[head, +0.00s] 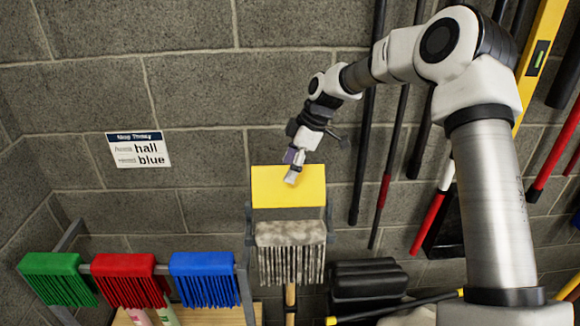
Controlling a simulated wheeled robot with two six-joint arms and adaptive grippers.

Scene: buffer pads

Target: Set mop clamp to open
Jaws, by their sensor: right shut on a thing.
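The mop clamp shows as a yellow plate (268,196) between grey side brackets, standing raised above a dirty grey mop head (278,234). The mop head's strands hang down over a wooden handle (290,298). My right gripper (292,176) reaches in from the upper right, and its fingertips are at the yellow plate's upper middle. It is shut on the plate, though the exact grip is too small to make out. My left gripper is not in view.
Green (56,276), red (129,278) and blue (203,276) mop heads hang on a rack at lower left. Long-handled tools hang on the right. A black stacked item (366,282) is right of the mop.

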